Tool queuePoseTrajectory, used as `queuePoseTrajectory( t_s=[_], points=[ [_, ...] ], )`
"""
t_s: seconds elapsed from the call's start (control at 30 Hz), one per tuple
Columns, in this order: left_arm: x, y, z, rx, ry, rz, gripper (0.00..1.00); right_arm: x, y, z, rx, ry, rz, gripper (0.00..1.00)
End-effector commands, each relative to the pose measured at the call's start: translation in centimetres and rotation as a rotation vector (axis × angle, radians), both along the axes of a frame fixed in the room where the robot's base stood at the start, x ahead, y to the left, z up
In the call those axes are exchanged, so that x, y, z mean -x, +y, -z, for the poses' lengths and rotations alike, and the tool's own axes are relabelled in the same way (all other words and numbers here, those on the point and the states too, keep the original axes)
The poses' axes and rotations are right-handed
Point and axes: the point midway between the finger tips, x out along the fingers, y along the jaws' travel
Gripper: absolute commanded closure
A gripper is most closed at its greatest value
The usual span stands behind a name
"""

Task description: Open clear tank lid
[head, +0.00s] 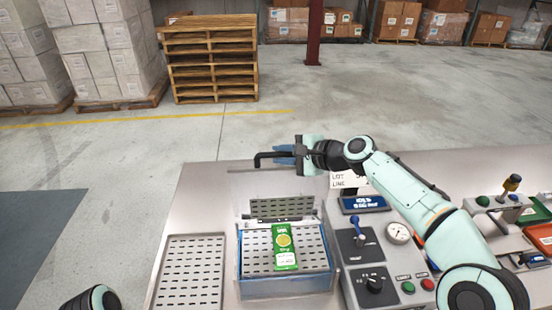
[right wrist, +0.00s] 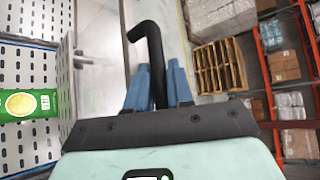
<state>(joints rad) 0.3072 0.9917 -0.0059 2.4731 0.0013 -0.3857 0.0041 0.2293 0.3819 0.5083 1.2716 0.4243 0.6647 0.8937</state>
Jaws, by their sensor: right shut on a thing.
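The clear tank (head: 288,287) is a blue-edged box on the steel bench with a perforated inner floor. A green packet (head: 285,245) lies inside it; the packet also shows in the right wrist view (right wrist: 28,103). Its clear lid (head: 262,184) appears raised at the tank's back side, faint and hard to make out against the bench and floor. My right gripper (head: 284,155) is high behind the tank, its blue fingers shut on the black bent lid handle (head: 263,160). The handle passes between the fingers in the right wrist view (right wrist: 152,45). My left gripper is out of view.
A control panel (head: 378,262) with knobs, buttons and a gauge stands right of the tank, with a display (head: 364,204) behind it. A perforated plate (head: 192,272) lies to the left. Pallets (head: 210,58) and boxes stand far back on open floor.

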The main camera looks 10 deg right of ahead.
Motion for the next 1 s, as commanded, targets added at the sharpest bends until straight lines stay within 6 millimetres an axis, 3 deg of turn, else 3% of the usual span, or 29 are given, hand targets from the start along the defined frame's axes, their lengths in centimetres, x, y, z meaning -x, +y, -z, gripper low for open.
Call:
queuePoseTrajectory(
  t_s=[0.03, 0.3, 0.87, 0.9, 0.97, 1.0],
  points=[
    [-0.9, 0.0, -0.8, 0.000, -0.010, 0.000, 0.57, -0.9, 0.0, -0.7, -0.003, 0.018, -0.003, 1.00],
    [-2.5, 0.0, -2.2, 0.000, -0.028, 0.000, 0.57, -3.3, -0.6, -0.3, -0.007, 0.124, -0.003, 1.00],
    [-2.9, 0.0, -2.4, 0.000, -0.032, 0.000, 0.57, -3.9, -0.8, 0.0, -0.011, 0.157, -0.002, 1.00],
    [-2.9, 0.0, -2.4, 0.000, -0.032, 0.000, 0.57, -3.9, -0.8, 0.0, -0.012, 0.157, -0.002, 0.76],
    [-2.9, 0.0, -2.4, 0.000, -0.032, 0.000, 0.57, -3.9, -0.8, 0.0, -0.011, 0.157, -0.001, 0.59],
    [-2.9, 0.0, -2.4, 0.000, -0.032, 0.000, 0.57, -3.9, -0.8, 0.0, -0.011, 0.157, -0.001, 0.59]
  ],
)
